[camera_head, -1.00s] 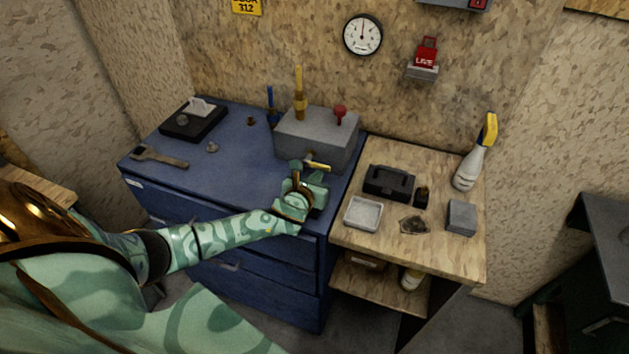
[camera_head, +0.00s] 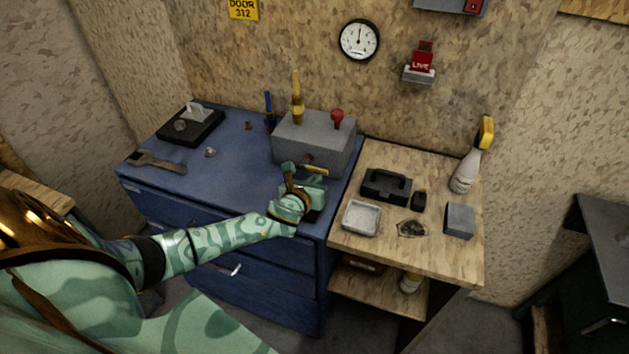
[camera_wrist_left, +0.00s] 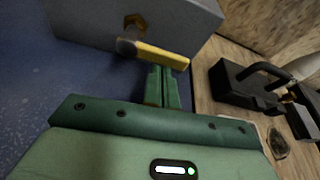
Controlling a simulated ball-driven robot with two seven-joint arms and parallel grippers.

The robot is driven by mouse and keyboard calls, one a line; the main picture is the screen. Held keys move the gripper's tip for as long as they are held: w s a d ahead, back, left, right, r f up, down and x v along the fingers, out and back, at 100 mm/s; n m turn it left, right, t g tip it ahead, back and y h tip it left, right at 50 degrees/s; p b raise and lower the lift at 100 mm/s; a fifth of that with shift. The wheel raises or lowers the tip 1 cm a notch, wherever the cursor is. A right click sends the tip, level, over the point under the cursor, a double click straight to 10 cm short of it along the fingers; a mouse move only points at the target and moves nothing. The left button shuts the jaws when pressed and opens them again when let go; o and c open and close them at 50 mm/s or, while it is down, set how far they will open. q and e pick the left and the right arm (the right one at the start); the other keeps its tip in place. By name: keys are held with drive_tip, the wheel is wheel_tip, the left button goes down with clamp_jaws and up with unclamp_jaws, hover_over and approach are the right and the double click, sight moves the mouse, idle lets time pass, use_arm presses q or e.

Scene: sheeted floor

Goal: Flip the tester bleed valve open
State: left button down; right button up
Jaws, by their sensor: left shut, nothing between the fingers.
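The tester is a grey box (camera_head: 312,139) at the right end of the blue cabinet top, with a brass post and a red knob on it. Its bleed valve has a yellow lever (camera_head: 316,169) on the front face; in the left wrist view the lever (camera_wrist_left: 160,56) points sideways to the right from a brass fitting. My left gripper (camera_head: 297,174) is in front of the box at the lever. In the left wrist view its shut, empty fingers (camera_wrist_left: 163,82) are just below the lever; whether they touch it I cannot tell. My right gripper is out of view.
A wooden bench (camera_head: 391,248) adjoins on the right, with a black case (camera_head: 386,186), a white tray (camera_head: 361,218), a grey block (camera_head: 459,220) and a spray bottle (camera_head: 465,172). A wrench (camera_head: 157,161) and a black box (camera_head: 191,127) lie on the cabinet's left part. The cabinet's middle is mostly clear.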

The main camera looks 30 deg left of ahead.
sight(303, 165)
use_arm(q)
drive_tip(key=shift+r+n+h, duration=0.25)
drive_tip(key=shift+n+h, duration=0.05)
drive_tip(key=shift+r+n+t+h, duration=0.3)
drive_tip(key=shift+r+n+h, duration=0.2)
drive_tip(key=shift+n, duration=0.4)
drive_tip(key=n, duration=0.1)
drive_tip(key=r+n+h+b, duration=0.1)
drive_tip(key=n, duration=0.1)
drive_tip(key=shift+a+r+n+t+b, duration=0.2)
drive_tip(key=shift+r+n+t+b, duration=0.1)
drive_tip(key=shift+t+b, duration=0.1)
drive_tip(key=n+b, duration=0.1)
drive_tip(key=n, duration=0.1)
drive_tip(key=a+r+n+t+h+b, duration=0.1)
drive_tip(key=n, duration=0.1)
drive_tip(key=shift+s+a+r+t+h, duration=0.15)
drive_tip(key=shift+r+t+h, duration=0.05)
drive_tip(key=shift+t+h, duration=0.1)
drive_tip(key=shift+s+a+r+n+t+h+b, duration=0.1)
drive_tip(key=shift+a+r+n+t+h+b, duration=0.15)
drive_tip(key=shift+n, duration=0.6)
drive_tip(key=shift+s+a+r+n+t+h+b, duration=0.1)
drive_tip(key=shift+a+n+t+b, duration=0.25)
drive_tip(key=shift+n, duration=0.5)
drive_tip(key=shift+s, duration=0.1)
